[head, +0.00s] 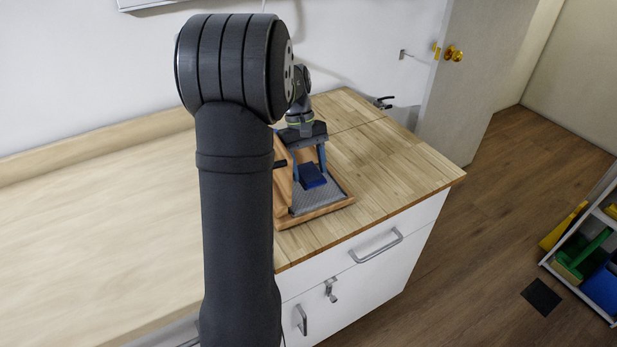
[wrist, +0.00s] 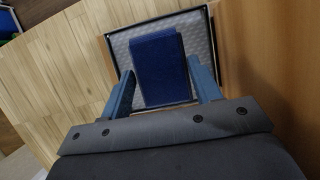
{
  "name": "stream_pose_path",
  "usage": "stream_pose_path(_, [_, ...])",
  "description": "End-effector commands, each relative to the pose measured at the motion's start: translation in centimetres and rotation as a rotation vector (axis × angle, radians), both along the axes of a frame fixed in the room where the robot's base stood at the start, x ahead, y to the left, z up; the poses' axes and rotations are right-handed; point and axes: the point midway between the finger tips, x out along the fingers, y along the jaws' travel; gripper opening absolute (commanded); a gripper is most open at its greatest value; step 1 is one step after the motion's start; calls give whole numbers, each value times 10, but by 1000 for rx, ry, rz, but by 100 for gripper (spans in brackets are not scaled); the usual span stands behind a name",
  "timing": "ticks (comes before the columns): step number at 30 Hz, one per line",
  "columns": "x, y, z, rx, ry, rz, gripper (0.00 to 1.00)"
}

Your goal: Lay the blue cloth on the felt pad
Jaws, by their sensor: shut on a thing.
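The blue cloth (head: 313,177) is a dark blue folded rectangle between the fingers of my gripper (head: 309,172). In the wrist view the cloth (wrist: 160,68) fills most of the space between the two blue fingers of my gripper (wrist: 161,78), which is shut on it. The grey, textured felt pad (head: 325,197) lies under the cloth, inside a dark-edged frame; it also shows in the wrist view (wrist: 196,40). The cloth is over the pad. I cannot tell whether it touches the pad. My arm hides part of the pad's left side.
A wooden stand (head: 314,215) surrounds the pad, with an upright wooden side (head: 284,180) close to the left of my gripper. The wooden counter (head: 390,165) is clear to the right, up to its edge. A shelf with coloured bins (head: 590,255) stands far right.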

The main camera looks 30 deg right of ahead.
Motion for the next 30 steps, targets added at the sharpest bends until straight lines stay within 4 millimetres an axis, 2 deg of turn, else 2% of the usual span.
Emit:
stream_pose_path(9, [0, 0, -38, 0, 1, 1, 35])
stream_pose_path(20, [0, 0, -42, 0, 0, 1, 35])
stream_pose_path(21, [0, 0, -43, 0, 0, 1, 59])
stream_pose_path(24, [0, 0, -42, 0, 0, 1, 79])
stream_pose_path(30, [0, 0, -42, 0, 0, 1, 79])
